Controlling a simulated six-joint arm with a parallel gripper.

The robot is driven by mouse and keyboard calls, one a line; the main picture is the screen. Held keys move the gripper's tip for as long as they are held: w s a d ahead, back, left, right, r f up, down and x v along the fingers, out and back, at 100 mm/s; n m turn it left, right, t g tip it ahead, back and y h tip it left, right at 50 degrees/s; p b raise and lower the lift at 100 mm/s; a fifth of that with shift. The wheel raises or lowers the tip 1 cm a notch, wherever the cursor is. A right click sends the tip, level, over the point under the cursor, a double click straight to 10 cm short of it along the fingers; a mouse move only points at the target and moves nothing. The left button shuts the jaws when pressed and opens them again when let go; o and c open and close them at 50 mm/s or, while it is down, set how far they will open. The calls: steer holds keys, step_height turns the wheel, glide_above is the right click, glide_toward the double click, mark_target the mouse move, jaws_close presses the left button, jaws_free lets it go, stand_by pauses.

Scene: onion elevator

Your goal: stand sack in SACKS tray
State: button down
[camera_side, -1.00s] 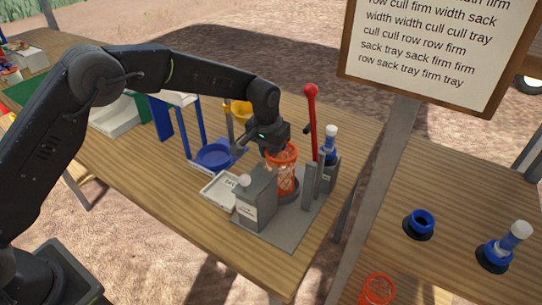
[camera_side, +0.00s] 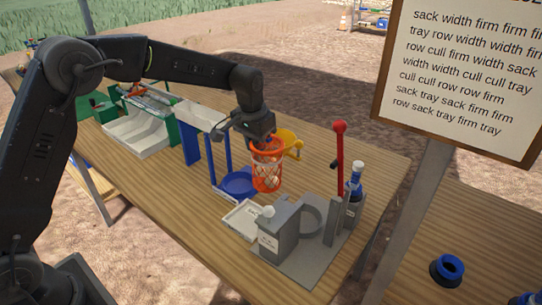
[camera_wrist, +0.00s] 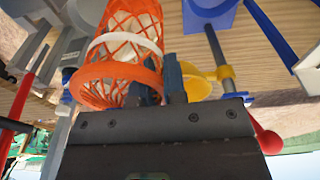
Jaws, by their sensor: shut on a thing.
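The sack (camera_side: 267,165) is an orange net tube with a solid orange rim and pale onions inside. My gripper (camera_side: 262,140) is shut on its rim and holds it upright, off the grey stand. In the wrist view the sack (camera_wrist: 132,35) hangs from my gripper (camera_wrist: 172,88), with a white band around it. The small white tray (camera_side: 242,218) sits at the left side of the grey machine. Its label is too small to read, so I cannot tell whether it is the SACKS tray.
The grey machine (camera_side: 284,231) with an empty ring holder (camera_side: 309,218) and a red-knobbed lever (camera_side: 339,150) stands at the right. A blue dish (camera_side: 238,183) and a yellow funnel (camera_side: 287,142) are close to the sack. White chutes (camera_side: 140,132) lie farther left.

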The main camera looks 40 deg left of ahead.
steer(key=s+a, duration=1.1)
steer(key=a, duration=0.1)
steer(key=w+d+f, duration=0.5)
steer(key=d+f, duration=0.5)
steer(key=shift+f, duration=0.2)
steer(key=c, duration=1.2)
jaws_free()
